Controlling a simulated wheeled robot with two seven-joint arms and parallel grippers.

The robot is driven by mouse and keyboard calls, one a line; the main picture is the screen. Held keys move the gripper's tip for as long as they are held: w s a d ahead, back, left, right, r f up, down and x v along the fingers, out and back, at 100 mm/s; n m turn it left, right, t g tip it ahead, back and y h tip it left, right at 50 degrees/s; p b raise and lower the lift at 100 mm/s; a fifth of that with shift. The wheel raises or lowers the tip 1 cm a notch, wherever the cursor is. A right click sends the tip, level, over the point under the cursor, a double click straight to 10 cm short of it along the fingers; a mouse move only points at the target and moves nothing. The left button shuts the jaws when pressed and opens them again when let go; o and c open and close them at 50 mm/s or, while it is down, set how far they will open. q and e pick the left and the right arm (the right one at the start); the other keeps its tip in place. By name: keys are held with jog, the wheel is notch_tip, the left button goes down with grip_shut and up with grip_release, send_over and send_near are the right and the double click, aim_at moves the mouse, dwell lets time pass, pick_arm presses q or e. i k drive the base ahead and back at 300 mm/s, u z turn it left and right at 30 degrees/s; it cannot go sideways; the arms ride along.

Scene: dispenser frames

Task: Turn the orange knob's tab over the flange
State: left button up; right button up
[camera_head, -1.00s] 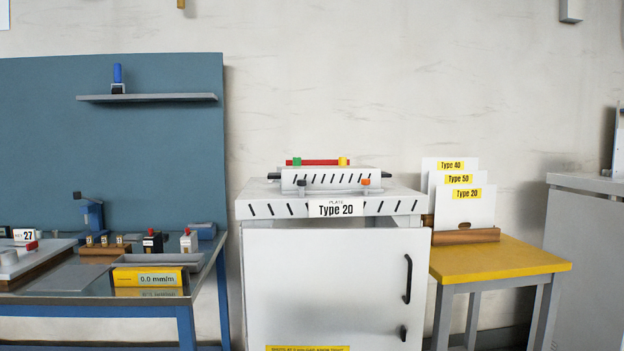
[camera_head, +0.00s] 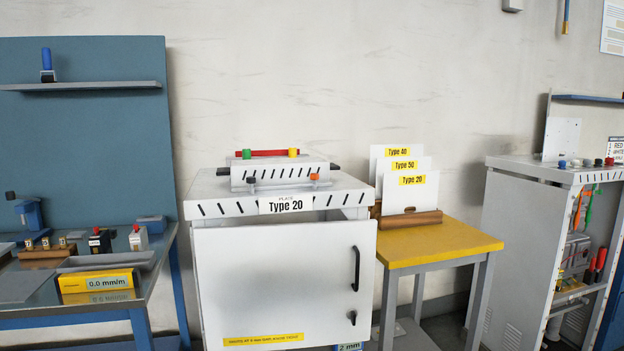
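The orange knob (camera_head: 314,177) sits at the front right on top of the white dispenser cabinet (camera_head: 275,265), before a white slotted block (camera_head: 278,176). A dark knob (camera_head: 251,181) stands to its left on the same top. The orange knob is small here, and I cannot make out its tab or how it lies against the flange. The cabinet's front carries a "Type 20" plate label (camera_head: 286,204). Neither of my grippers is in view.
A blue bench (camera_head: 140,275) with tools stands left. A yellow table (camera_head: 440,240) with a wooden rack (camera_head: 410,218) of labelled plates stands right of the cabinet. A tool cabinet (camera_head: 515,230) is farther right. A red bar (camera_head: 268,153) lies behind the slotted block.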

aim_at(314, 177)
jog(key=z, duration=1.25)
jog(key=i, duration=1.45)
jog(key=u, duration=2.3)
